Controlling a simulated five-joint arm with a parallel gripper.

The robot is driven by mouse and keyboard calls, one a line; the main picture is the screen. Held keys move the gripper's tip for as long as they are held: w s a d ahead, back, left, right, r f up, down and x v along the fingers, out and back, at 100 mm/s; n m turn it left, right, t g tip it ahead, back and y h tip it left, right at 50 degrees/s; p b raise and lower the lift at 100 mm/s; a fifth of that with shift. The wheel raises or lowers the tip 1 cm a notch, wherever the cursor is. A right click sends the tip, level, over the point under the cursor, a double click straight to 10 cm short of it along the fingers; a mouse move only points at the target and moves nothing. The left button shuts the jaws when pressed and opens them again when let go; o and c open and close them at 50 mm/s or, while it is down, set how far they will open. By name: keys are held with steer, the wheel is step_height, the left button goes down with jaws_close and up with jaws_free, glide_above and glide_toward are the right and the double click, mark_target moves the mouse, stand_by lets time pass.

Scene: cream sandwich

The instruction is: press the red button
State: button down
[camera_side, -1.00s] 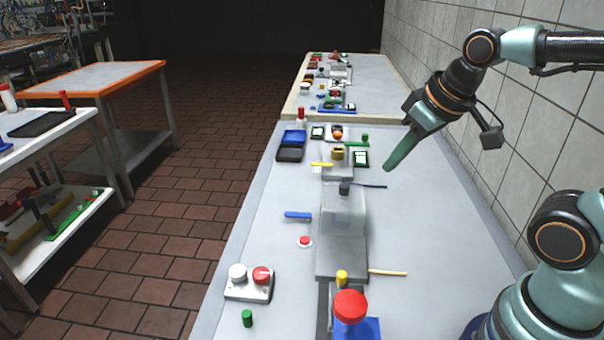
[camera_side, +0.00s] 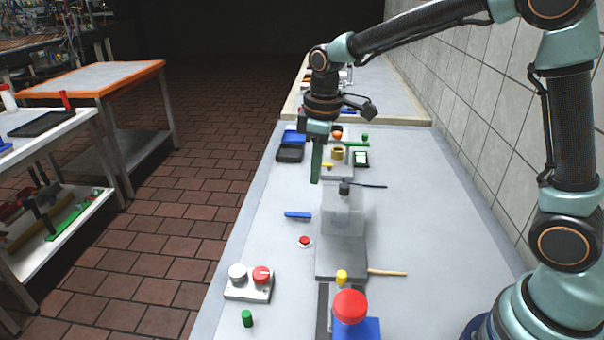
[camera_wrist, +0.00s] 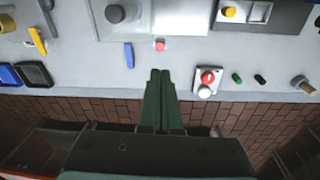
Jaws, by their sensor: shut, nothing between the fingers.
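A small round red button (camera_side: 304,241) with a pale rim sits on the grey table, left of the clear block. It also shows in the wrist view (camera_wrist: 160,45), just beyond my fingertips. My gripper (camera_side: 316,181) is shut and empty, its green fingers pointing down. In the side view it is farther back than the button and raised above the table. In the wrist view the closed fingertips (camera_wrist: 160,72) appear just short of the button, not touching it. A white box (camera_side: 248,290) carries a red knob (camera_side: 261,275) and a white knob.
A clear block on a grey base (camera_side: 341,262) stands right of the button. A blue bar (camera_side: 298,215) lies behind the button. A large red knob (camera_side: 350,306) on a blue base is in front. A green cylinder (camera_side: 247,318) stands near the front left.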

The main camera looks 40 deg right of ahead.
mark_target(306, 241)
steer(key=shift+w+a+f+n+g, duration=0.15)
steer(key=shift+w+f+n, duration=0.1)
steer(key=shift+f, duration=0.25)
steer(key=shift+w+a+f+n+g, duration=0.1)
steer(key=shift+w+a+f+n, duration=0.15)
steer(key=shift+f, duration=0.2)
steer(key=shift+w+a+f+n+g, duration=0.1)
steer(key=shift+w+f, duration=0.2)
steer(key=shift+f, duration=0.2)
steer(key=f, duration=1.4)
steer(key=shift+w+d, duration=0.1)
steer(key=shift+w, duration=0.1)
steer(key=shift+s+f, duration=0.1)
steer(key=shift+f, duration=1)
step_height(306, 241, up, 15)
steer(key=shift+w, duration=0.2)
